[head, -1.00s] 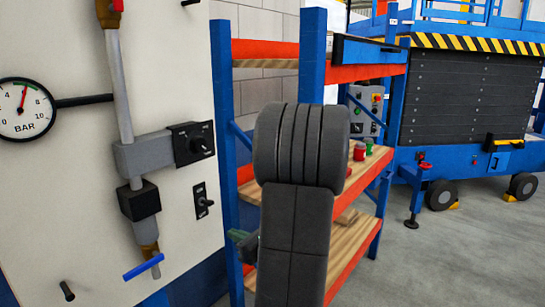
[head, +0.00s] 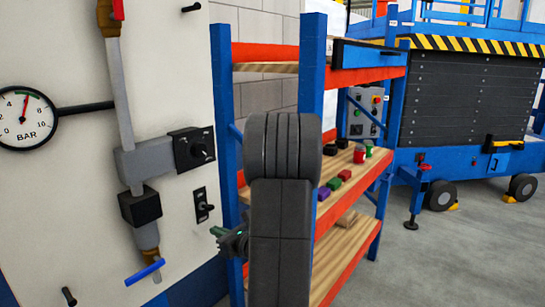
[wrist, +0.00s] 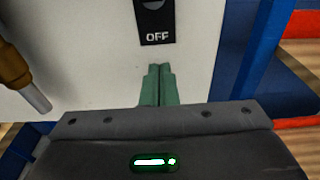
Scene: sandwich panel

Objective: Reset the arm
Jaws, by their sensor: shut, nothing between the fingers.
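My gripper (wrist: 158,72) shows in the wrist view as two green fingers pressed together, with nothing between them. It faces the pale panel (wrist: 85,75), below a black plate marked OFF (wrist: 155,25). In the head view my gripper (head: 218,231) pokes out to the left of my dark arm, below and right of the small black switch (head: 202,205) on the panel (head: 75,190). I cannot tell how far the fingertips are from the panel.
A blue and orange shelf rack (head: 312,60) stands close behind my arm, with coloured blocks (head: 334,183) on a wooden shelf. A pipe with a blue handle (head: 145,271) and a gauge (head: 24,118) are on the panel. A blue lift (head: 470,165) stands right. Open floor (head: 470,250) lies at right.

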